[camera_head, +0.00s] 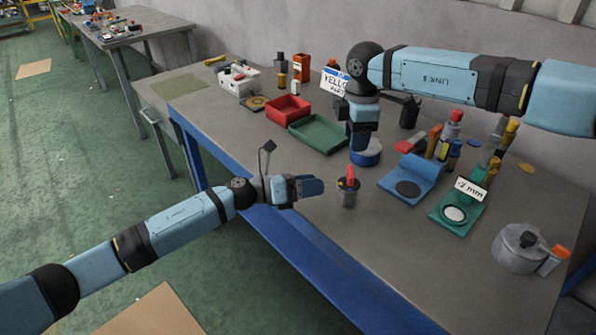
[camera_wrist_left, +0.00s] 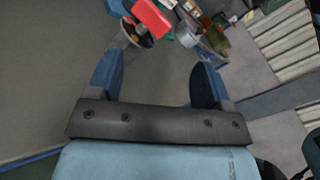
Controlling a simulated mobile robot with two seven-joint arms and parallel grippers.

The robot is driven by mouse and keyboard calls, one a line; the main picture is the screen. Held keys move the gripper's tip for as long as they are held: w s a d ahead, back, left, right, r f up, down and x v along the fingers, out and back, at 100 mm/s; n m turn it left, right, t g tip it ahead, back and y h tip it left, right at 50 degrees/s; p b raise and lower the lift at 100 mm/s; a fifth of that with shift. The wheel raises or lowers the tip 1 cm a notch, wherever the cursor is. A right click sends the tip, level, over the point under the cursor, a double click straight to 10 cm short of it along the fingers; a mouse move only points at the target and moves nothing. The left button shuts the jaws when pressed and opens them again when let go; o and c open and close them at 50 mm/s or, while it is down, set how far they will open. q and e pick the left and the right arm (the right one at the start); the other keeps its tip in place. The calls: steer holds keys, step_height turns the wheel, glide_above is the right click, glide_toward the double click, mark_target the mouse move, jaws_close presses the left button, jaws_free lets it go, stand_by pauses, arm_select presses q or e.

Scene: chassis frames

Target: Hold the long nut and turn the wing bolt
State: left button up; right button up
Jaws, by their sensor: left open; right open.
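A grey upright cylinder (camera_head: 348,198), which looks like the long nut, stands on the table near its front edge. A dark disc and a red-orange upright piece (camera_head: 351,172), which looks like the wing bolt, sit on top. The red piece (camera_wrist_left: 152,17) also shows at the top of the left wrist view, beyond the fingers. My left gripper (camera_head: 316,187) is open and empty, just left of the cylinder and apart from it. My right gripper (camera_head: 361,150) points down behind the cylinder, in front of a blue and white round thing (camera_head: 374,156). It is open; its fingertips are hard to make out.
A red tray (camera_head: 288,109) and a green tray (camera_head: 318,133) lie behind. A blue stand (camera_head: 412,178) and a green stand (camera_head: 456,209) are to the right, with several upright pieces behind. The front tabletop is mostly clear.

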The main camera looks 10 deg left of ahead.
mark_target(348, 189)
arm_select(q)
steer(key=w+a+m+g+y, duration=0.1)
steer(key=m, duration=0.2)
steer(key=w+a+m+g+y, duration=0.1)
steer(key=m+g, duration=0.1)
steer(key=m, duration=0.1)
steer(key=w+a+m+g+y, duration=0.1)
steer(key=m, duration=0.2)
steer(key=shift+w+a+r+g, duration=0.1)
steer(key=shift+a+r+g, duration=0.1)
steer(key=shift+r+g, duration=0.1)
steer(key=x, duration=1.3)
steer(key=shift+w+d+f, duration=0.1)
steer(key=shift+d+f, duration=0.1)
steer(key=shift+f, duration=0.1)
